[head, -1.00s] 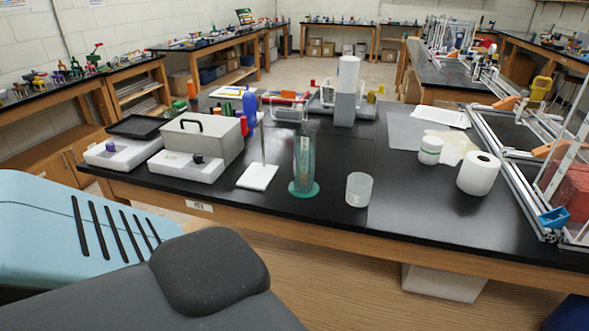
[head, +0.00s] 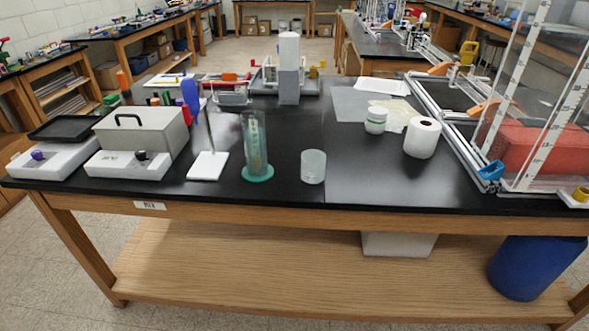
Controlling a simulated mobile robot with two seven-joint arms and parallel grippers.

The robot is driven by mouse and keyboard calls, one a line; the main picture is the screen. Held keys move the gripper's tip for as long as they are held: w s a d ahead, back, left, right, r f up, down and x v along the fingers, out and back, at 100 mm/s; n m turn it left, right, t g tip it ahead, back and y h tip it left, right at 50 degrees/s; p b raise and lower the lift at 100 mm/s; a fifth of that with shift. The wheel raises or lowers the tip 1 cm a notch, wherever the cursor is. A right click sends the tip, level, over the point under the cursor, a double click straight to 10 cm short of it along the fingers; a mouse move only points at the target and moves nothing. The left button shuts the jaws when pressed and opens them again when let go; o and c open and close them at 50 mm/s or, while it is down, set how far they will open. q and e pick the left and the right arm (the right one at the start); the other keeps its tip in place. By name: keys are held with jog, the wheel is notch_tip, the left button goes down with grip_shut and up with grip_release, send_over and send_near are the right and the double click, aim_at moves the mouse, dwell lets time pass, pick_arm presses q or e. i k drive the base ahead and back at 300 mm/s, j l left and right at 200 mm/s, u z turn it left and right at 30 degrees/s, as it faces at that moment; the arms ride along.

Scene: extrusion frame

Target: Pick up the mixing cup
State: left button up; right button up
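The mixing cup appears to be the small translucent, whitish cup (head: 313,167). It stands upright on the black bench top (head: 290,190) near the front edge, right of the middle of the head view. A clear graduated cylinder with a green base (head: 257,150) stands just to its left, apart from it. Neither of my grippers shows in the head view.
A stand with a white base (head: 208,166) and a grey box-shaped balance (head: 140,135) are on the left. A white paper roll (head: 422,138) and a lidded jar (head: 376,120) stand right. A large extrusion frame (head: 462,150) fills the far right. Bench space around the cup's right side is clear.

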aim_at(313, 164)
jog(key=i+l, duration=0.1)
jog(key=l, duration=0.6)
jog(key=i+l+u, duration=0.1)
jog(key=l, duration=0.55)
jog(key=i+l, duration=0.1)
jog(key=l, duration=0.6)
